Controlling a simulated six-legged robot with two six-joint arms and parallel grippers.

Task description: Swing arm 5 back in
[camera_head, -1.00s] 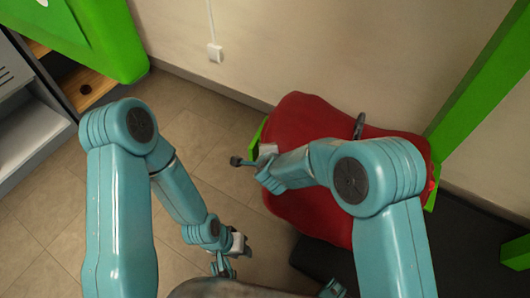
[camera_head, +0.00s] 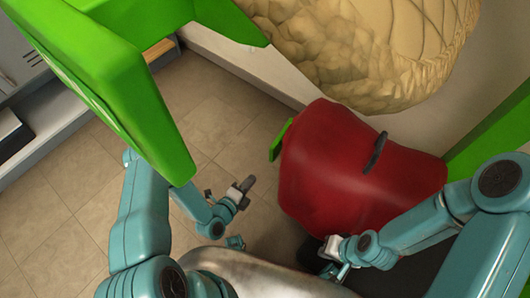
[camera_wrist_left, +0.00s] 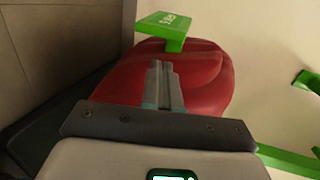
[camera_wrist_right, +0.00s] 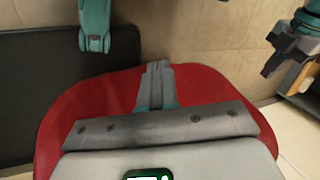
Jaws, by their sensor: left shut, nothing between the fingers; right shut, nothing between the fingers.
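A green plate with white lettering (camera_wrist_left: 165,28) stands at the far end of the red saddle form in the left wrist view. I cannot read its label surely, so I cannot tell whether it is arm 5. In the head view a small green piece (camera_head: 281,140) sticks out at the left end of the red form (camera_head: 335,165). My left gripper (camera_head: 246,188) is shut and empty, left of the form and apart from it. My right gripper (camera_head: 330,262) is shut and empty, at the form's lower edge; whether it touches is unclear.
A large green structure (camera_head: 125,85) fills the upper left, partly hiding my left arm. A tan quilted bulky thing (camera_head: 375,50) hangs across the top. A green post (camera_head: 495,130) stands at the right by the wall. Tiled floor (camera_head: 60,225) is open at left.

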